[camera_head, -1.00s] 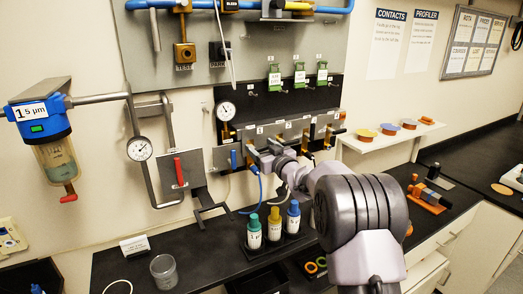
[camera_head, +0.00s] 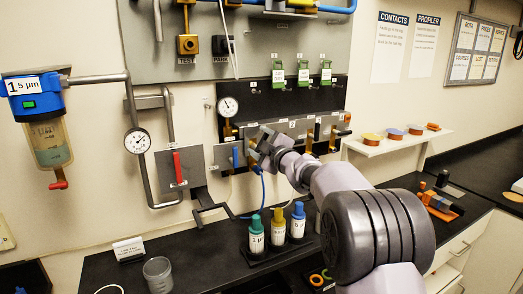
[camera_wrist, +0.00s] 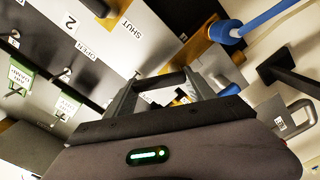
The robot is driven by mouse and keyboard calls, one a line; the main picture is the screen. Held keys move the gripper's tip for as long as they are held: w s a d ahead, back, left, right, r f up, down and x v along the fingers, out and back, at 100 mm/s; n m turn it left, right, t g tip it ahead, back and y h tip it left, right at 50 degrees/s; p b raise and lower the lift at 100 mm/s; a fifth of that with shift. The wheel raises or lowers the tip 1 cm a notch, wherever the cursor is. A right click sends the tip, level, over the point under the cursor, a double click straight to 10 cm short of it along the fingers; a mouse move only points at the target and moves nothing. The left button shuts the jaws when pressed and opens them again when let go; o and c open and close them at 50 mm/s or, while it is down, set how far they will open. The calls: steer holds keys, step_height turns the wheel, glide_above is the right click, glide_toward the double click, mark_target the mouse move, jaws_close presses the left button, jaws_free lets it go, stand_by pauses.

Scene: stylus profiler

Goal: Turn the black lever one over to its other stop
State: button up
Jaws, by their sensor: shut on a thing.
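My gripper (camera_head: 265,146) is at the left part of the steel valve panel (camera_head: 297,127), just right of the blue lever (camera_head: 235,157). In the wrist view its two fingers (camera_wrist: 162,78) are shut on a dark piece that I take to be black lever one. The gripper hides most of that lever, and its exact angle cannot be told. In the wrist view, OPEN and SHUT labels and a tag "2" show on the panel to the upper left.
Green tags (camera_head: 303,73) hang above the panel. A pressure gauge (camera_head: 228,105) is at its left. Blue, yellow and green-capped bottles (camera_head: 278,228) stand on the bench below. A red-handled valve plate (camera_head: 179,168) is further left. A wall shelf (camera_head: 395,142) is to the right.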

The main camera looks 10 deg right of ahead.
steer(key=n+b, duration=0.1)
steer(key=n, duration=0.1)
steer(key=a+n+b, duration=0.1)
steer(key=n, duration=0.1)
steer(key=n+b, duration=0.2)
steer(key=shift+s+a+n, duration=0.2)
steer(key=shift+s+n, duration=0.05)
steer(key=shift+n, duration=0.05)
stand_by(0.3)
steer(key=o, duration=1.4)
steer(key=shift+s, duration=0.1)
steer(key=v, duration=1.7)
steer(key=shift+s, duration=0.1)
